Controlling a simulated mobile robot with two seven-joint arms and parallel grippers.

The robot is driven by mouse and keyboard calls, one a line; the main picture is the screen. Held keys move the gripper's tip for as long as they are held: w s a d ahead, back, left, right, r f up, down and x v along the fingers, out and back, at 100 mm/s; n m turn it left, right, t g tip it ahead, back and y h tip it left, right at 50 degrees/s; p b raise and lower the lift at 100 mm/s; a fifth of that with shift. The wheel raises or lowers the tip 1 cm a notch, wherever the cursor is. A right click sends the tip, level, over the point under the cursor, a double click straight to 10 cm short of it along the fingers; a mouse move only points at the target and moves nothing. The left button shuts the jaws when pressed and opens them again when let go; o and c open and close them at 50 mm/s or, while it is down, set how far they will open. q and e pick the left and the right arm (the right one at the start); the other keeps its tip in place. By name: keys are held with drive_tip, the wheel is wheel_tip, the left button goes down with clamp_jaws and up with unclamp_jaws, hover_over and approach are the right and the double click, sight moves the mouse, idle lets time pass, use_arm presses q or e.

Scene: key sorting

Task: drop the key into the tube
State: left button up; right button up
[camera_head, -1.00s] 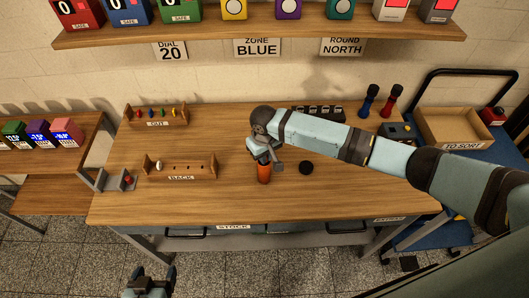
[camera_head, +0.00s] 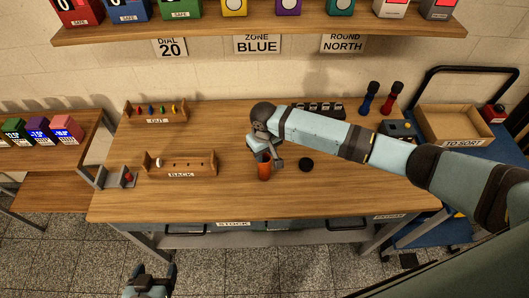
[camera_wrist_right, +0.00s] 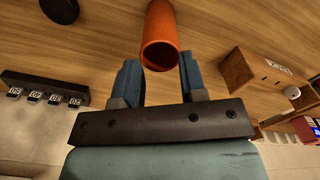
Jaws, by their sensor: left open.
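My right gripper (camera_head: 268,146) is just above and behind the tube in the head view. In the right wrist view its two fingers (camera_wrist_right: 160,68) are apart on either side of the tube's mouth, and no key shows between them. I see no key at the tube; its inside is dark. My left gripper (camera_head: 152,278) is open and empty, low in front of the table.
A black round cap (camera_head: 305,164) lies right of the tube. A rack marked BACK (camera_head: 181,171) and one marked OUT (camera_head: 157,121) with coloured pieces stand to the left. A dark block row (camera_head: 320,109), two flashlights and a TO SORT tray (camera_head: 452,123) are right.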

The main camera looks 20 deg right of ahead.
wheel_tip(320, 180, up, 13)
drive_tip(key=b, duration=0.1)
drive_tip(key=shift+r, duration=0.15)
idle(0.6)
drive_tip(key=s+a+f+t+y, duration=0.55)
drive_tip(key=s+f, duration=0.45)
drive_tip(key=f, duration=0.4)
drive_tip(key=s+d+f+t+h, duration=0.1)
drive_tip(key=s+d+f+t, duration=0.1)
drive_tip(key=s+d, duration=0.2)
drive_tip(key=s+d+f+t+h, duration=0.1)
drive_tip(key=s+d+t, duration=0.2)
drive_tip(key=s, duration=0.7)
drive_tip(key=shift+s+d+f, duration=0.4)
drive_tip(key=shift+d, duration=0.6)
